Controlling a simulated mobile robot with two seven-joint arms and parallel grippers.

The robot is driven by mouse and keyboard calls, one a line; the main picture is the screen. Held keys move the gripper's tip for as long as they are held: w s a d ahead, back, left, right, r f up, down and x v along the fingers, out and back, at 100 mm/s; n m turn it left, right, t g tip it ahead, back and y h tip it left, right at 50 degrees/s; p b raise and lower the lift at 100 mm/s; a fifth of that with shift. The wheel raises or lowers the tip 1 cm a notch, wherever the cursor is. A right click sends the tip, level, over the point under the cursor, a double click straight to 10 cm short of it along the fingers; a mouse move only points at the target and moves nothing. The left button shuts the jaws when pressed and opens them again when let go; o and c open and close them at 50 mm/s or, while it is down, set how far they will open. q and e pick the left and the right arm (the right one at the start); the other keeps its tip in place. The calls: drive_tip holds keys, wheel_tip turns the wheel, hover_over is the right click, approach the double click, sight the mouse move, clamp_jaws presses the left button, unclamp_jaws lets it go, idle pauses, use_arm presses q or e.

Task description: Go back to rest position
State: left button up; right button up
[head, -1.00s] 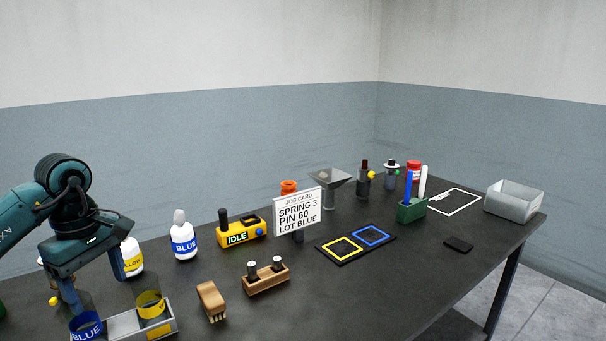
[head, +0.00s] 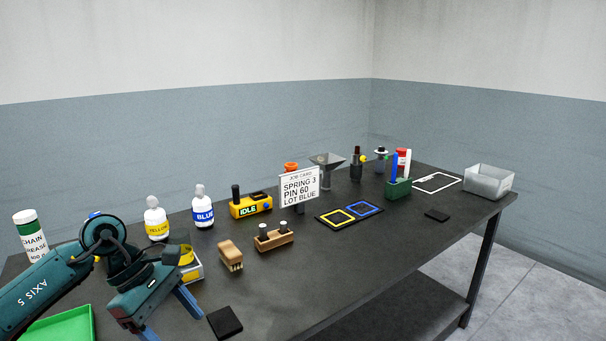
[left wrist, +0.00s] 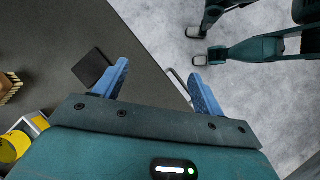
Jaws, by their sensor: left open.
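My left gripper (head: 168,316) is at the lower left of the head view, over the near edge of the dark table (head: 300,290). Its blue fingers are apart, with nothing between them. In the left wrist view the open left gripper (left wrist: 162,88) has one finger over the table edge and the other over the grey floor. My right gripper does not show in either view.
A black square pad (head: 225,321) lies beside the left fingers. A green tray (head: 62,328), a grease can (head: 30,236) and a bin with yellow contents (head: 196,268) are near my left arm. A brush (head: 231,255) and a wooden block (head: 273,240) stand farther right. Floor right of the table is clear.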

use_arm(q)
drive_tip(key=s+d+r+n+t+h, duration=0.1)
drive_tip(key=s+d+n+t+h, duration=0.1)
drive_tip(key=d+n+t+h, duration=0.5)
drive_tip(key=s+d+n+t+h, duration=0.2)
drive_tip(key=d+n+h, duration=0.4)
drive_tip(key=d+n, duration=0.6)
drive_tip(key=s+a+f+n+t+y, duration=0.1)
drive_tip(key=a+f+n+t+y, duration=0.4)
drive_tip(key=n, duration=0.7)
drive_tip(key=a+f+n+t+y, duration=0.25)
drive_tip(key=f+n+y, duration=0.4)
drive_tip(key=n, duration=0.55)
drive_tip(key=s+a+f+n+g+y, duration=0.1)
drive_tip(key=s+f+n+g+y, duration=0.3)
drive_tip(key=s+f+n, duration=0.6)
drive_tip(key=shift+s+f+g, duration=0.35)
drive_tip(key=shift+f+g, duration=0.3)
drive_tip(key=shift+f, duration=0.2)
